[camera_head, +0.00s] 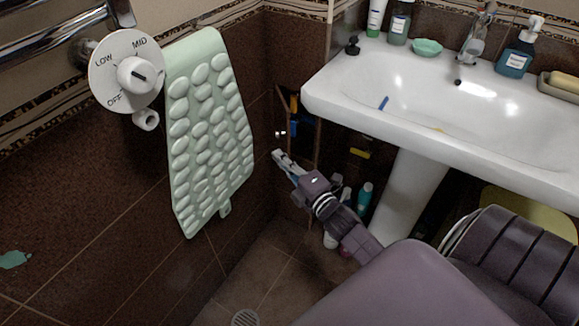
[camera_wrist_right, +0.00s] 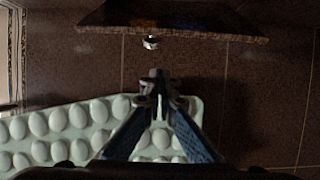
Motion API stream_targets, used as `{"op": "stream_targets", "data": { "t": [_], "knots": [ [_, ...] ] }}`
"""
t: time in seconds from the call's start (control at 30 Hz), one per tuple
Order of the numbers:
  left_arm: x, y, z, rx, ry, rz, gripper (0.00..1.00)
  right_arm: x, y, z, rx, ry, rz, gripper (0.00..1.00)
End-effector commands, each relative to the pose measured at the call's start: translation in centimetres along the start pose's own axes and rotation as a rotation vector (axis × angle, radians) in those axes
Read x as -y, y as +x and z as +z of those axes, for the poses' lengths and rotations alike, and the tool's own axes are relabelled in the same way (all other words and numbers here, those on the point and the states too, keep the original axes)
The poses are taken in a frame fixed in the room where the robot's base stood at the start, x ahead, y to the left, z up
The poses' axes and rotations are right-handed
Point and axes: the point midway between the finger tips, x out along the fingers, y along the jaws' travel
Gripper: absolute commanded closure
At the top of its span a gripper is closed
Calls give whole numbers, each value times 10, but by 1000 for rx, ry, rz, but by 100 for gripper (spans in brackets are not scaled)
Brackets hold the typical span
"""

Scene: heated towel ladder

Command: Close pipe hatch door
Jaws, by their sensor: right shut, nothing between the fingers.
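In the head view the knob (camera_head: 280,133) shows beside a gap in the tiled wall, where blue and yellow pipe parts (camera_head: 293,105) are visible, so the door is ajar. My right gripper (camera_head: 277,155) is just below the knob, shut and empty; its closed tips (camera_wrist_right: 155,80) are apart from the knob. My left gripper is not in view.
A pale green mat with oval bumps (camera_head: 210,130) hangs left of the hatch. A white sink (camera_head: 430,90) on a pedestal (camera_head: 405,190) stands to the right. Bottles (camera_head: 364,196) stand beneath it. A heater dial (camera_head: 110,75) is at upper left.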

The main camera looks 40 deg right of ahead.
Motion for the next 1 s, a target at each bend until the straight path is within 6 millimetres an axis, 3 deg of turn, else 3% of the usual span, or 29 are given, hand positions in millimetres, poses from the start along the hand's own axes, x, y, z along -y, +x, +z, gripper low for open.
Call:
{"op": "stream_targets", "data": {
  "t": [0.2, 0.3, 0.5, 1.0],
  "knots": [
    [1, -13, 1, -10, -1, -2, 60, 1, 43, 2, 0, -2, 0, 100],
    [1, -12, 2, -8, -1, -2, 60, 2, 32, 20, 0, -4, -4, 100],
    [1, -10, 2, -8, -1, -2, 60, 2, 26, 35, -1, 0, -2, 100],
    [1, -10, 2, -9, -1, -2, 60, 1, 25, 38, -7, 0, -2, 100]
  ]
}}
